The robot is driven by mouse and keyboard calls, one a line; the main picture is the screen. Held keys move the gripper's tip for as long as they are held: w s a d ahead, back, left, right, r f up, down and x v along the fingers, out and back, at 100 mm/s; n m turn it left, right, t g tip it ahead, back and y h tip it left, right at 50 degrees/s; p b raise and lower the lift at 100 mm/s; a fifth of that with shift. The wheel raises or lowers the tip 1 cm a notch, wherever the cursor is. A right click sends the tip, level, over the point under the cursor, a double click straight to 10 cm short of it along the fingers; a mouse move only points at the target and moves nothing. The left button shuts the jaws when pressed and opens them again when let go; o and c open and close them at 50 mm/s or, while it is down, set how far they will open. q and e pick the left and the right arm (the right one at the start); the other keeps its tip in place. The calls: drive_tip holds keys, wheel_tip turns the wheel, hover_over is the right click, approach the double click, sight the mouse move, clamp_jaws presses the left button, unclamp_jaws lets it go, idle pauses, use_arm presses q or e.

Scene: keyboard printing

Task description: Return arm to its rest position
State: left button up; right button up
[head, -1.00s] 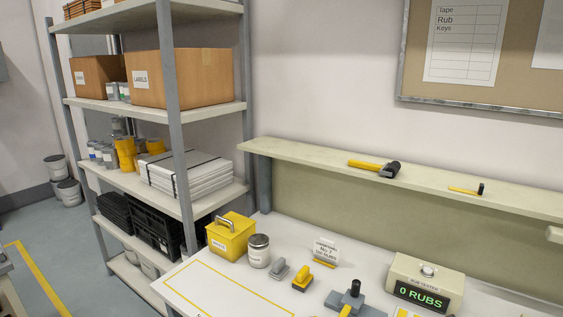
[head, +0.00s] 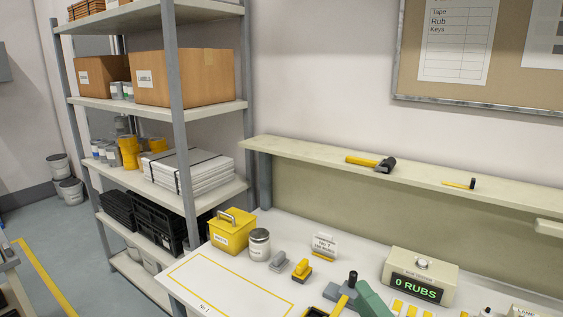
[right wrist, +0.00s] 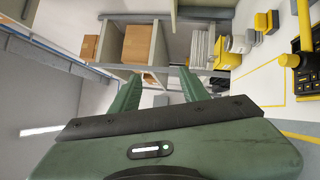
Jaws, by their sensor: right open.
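My right gripper (head: 372,300) shows as a green part at the bottom edge of the head view, over the bench. In the right wrist view my right gripper (right wrist: 158,82) has its two green fingers apart, with nothing between them. Beyond the fingers lie the shelf rack and floor. A black keypad with a yellow frame (right wrist: 308,82) is at the right edge of the wrist view, apart from the fingers. A yellow-handled tool (right wrist: 290,60) overlaps it. My left gripper is not in view.
The white bench holds a yellow box (head: 231,236), a jar (head: 259,246), small grey and yellow blocks, and a tester (head: 420,275) reading "0 RUBS". A shelf rack (head: 178,110) stands at left. The yellow-outlined bench area (head: 230,285) is clear.

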drive_tip(key=s+d+f+m+g+h, duration=0.3)
drive_tip(key=d+f+m+h, duration=0.15)
drive_tip(key=f+m, duration=0.3)
drive_tip(key=s+d+f+m+g+h, duration=0.2)
drive_tip(key=d+f+m+h, duration=0.3)
drive_tip(key=m, duration=0.4)
drive_tip(key=s+a+f+m+g+y, duration=0.1)
drive_tip(key=s+a+f+m+g, duration=0.15)
drive_tip(key=s+f+g, duration=0.55)
drive_tip(key=s+a+f+m+g+y, duration=0.15)
drive_tip(key=s+f+m, duration=0.35)
drive_tip(key=s, duration=0.6)
wheel_tip(320, 180, down, 34)
drive_tip(key=s+n+g+b, duration=0.1)
drive_tip(key=s+g+b, duration=0.1)
drive_tip(key=b, duration=0.4)
use_arm(q)
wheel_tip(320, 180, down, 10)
drive_tip(key=b, duration=0.4)
use_arm(e)
drive_tip(key=s+d+f, duration=0.2)
drive_tip(key=s+f, duration=1.4)
drive_tip(key=f, duration=0.2)
drive_tip(key=shift+s+d+f+n+g+h, duration=0.15)
drive_tip(key=shift+f+n+g+h, duration=0.2)
drive_tip(key=shift+g+h, duration=0.1)
